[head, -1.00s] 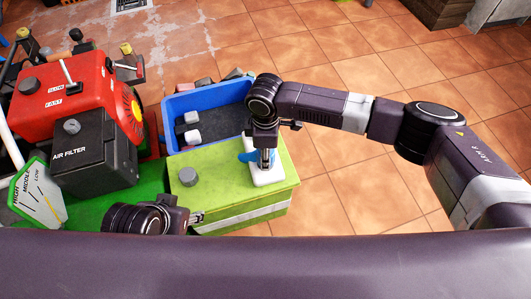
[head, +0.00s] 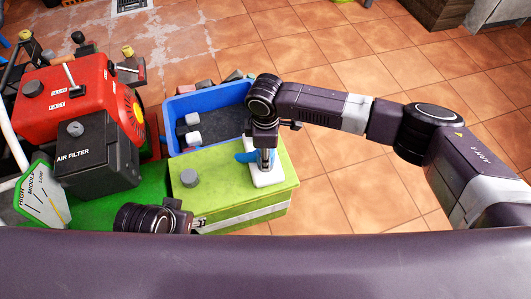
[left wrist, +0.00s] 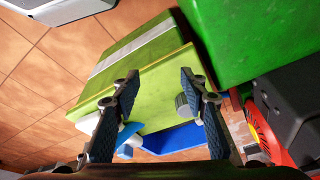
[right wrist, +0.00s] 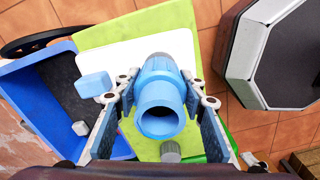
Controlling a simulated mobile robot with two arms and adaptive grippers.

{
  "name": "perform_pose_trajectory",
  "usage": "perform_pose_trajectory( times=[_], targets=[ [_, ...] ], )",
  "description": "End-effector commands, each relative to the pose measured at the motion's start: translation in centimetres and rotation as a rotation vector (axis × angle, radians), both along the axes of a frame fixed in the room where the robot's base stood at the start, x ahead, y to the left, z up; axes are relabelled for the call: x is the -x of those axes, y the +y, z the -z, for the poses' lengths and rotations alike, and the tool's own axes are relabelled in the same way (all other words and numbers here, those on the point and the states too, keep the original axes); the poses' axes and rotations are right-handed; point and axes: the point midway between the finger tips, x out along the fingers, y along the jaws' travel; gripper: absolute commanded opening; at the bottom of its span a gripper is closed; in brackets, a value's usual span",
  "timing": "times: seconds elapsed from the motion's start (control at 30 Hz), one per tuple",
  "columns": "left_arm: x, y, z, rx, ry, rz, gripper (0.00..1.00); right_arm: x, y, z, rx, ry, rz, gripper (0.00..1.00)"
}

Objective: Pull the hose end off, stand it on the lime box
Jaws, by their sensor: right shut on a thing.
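The lime box (head: 230,195) stands in the middle of the head view, with a white plate (head: 270,178) on its right part. My right gripper (head: 266,160) points down over the plate. In the right wrist view its fingers are shut on the blue hose end (right wrist: 160,105), whose round open mouth faces the camera. A light blue block-like part (right wrist: 94,85) shows at the plate's edge. Whether the hose end touches the plate is hidden. My left gripper (head: 200,221) is at the box's near left; in the left wrist view its fingers (left wrist: 158,95) are apart and empty.
A small grey knob-like piece (head: 189,178) stands on the box top's left part. A blue bin (head: 205,100) with light blocks lies behind the box. A red engine (head: 70,95) and black air filter (head: 95,155) crowd the left. Tiled floor at right is free.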

Motion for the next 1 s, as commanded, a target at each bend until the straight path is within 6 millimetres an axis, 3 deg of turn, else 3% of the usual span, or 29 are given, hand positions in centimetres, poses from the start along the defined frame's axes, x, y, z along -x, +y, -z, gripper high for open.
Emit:
perform_pose_trajectory(
  times=[1.0],
  targets=[
    [-0.6, -0.2, 4.0, -0.001, 0.021, 0.003, 0.4, 0.0, 0.0, -1.0, 0.0, 0.0, 0.0, 0.09]
  ],
)
